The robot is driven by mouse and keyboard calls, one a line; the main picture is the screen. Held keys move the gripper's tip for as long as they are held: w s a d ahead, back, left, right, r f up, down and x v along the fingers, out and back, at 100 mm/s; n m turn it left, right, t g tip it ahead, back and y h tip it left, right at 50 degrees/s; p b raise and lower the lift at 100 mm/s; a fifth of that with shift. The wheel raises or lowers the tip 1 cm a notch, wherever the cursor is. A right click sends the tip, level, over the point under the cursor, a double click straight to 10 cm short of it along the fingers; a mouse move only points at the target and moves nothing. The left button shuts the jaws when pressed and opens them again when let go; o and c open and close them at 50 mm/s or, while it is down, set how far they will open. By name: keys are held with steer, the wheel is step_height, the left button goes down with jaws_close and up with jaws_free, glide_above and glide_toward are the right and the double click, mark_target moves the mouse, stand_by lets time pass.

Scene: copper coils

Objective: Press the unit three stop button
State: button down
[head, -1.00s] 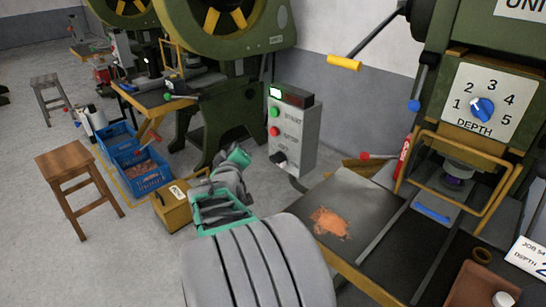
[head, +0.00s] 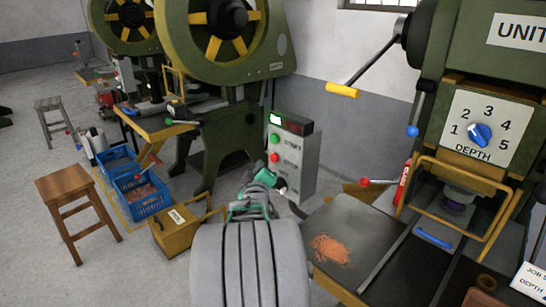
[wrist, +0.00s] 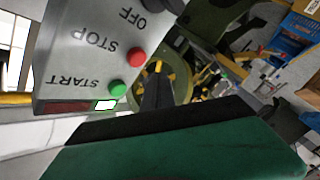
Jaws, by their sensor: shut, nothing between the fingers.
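A grey control box (head: 294,158) stands beside the press, with a green START button (head: 275,139) above a red STOP button (head: 274,158). The wrist view shows the box upside down, with the red STOP button (wrist: 136,57) between the green button (wrist: 117,88) and a black knob (wrist: 173,6) marked OFF. My gripper (head: 277,183) is shut and empty, in front of the lower part of the box, below the red button, and covers the knob in the head view. In the wrist view its dark fingers (wrist: 157,88) appear beside the buttons. Contact with the box cannot be told.
The press at right has a sign (head: 520,32) reading UNIT, its number cut off, and a DEPTH dial (head: 480,134). A bench plate (head: 350,225) holds copper scraps (head: 330,249). A yellow box (head: 180,230), blue crates (head: 128,175) and a wooden stool (head: 66,185) stand left.

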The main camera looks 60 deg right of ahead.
mark_target(274, 158)
steer(key=shift+s+d, duration=0.25)
steer(key=shift+d, duration=0.95)
stand_by(1.1)
steer(key=shift+d+b, duration=0.4)
steer(key=shift+b, duration=0.15)
steer(key=shift+s+d+b, duration=0.2)
steer(key=shift+d+b, duration=0.1)
steer(key=shift+d, duration=0.15)
stand_by(0.5)
steer(key=shift+a, duration=0.1)
steer(key=shift+w+a, duration=0.2)
steer(key=shift+a, duration=0.55)
